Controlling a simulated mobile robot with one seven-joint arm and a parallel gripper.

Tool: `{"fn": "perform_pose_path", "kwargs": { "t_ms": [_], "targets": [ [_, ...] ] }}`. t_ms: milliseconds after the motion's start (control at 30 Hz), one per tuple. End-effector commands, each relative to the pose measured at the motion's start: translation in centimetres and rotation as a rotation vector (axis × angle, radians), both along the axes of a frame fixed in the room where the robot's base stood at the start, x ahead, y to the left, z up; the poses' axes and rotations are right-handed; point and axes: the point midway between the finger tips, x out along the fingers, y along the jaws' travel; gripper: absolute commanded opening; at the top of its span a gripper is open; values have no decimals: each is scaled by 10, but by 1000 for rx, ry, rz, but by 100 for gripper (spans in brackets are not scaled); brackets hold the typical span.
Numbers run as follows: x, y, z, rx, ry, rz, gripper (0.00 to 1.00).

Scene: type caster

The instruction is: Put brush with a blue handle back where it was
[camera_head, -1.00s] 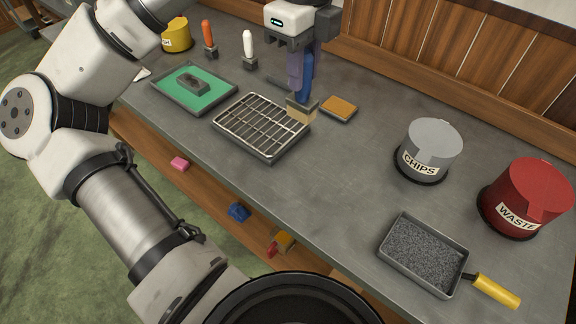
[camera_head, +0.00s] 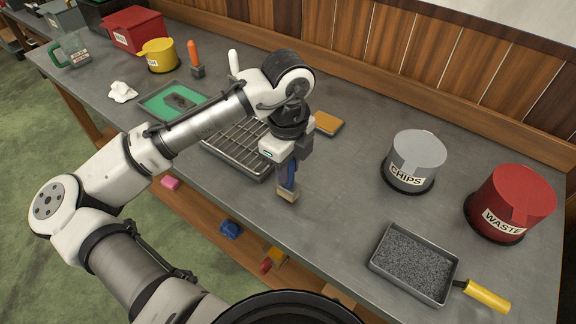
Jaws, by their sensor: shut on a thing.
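The brush with a blue handle (camera_head: 288,176) is held upright in my gripper (camera_head: 287,160), with its pale bristles (camera_head: 287,195) pointing down. My gripper is shut on the blue handle. The brush is over the bare grey bench top, in front and to the right of the wire rack tray (camera_head: 222,150). I cannot tell whether the bristles touch the bench. My arm hides the right part of the rack.
To the right are a grey CHIPS bin (camera_head: 415,160), a red WASTE bin (camera_head: 509,204) and a pan of grey granules (camera_head: 412,264) with a yellow handle. An orange-topped pad (camera_head: 328,124) lies behind my gripper. The bench between brush and CHIPS bin is clear.

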Motion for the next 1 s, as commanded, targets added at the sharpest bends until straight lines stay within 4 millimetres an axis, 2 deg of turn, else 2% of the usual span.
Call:
{"fn": "perform_pose_path", "kwargs": {
  "t_ms": [100,467,500,633,1000],
  "targets": [
    [0,0,-7,1,-1,-1,1],
    [0,0,-12,0,0,-1,1],
    [0,0,-11,0,0,-1,29],
    [0,0,-10,0,0,-1,46],
    [0,0,-5,1,-1,-1,46]
  ]
}}
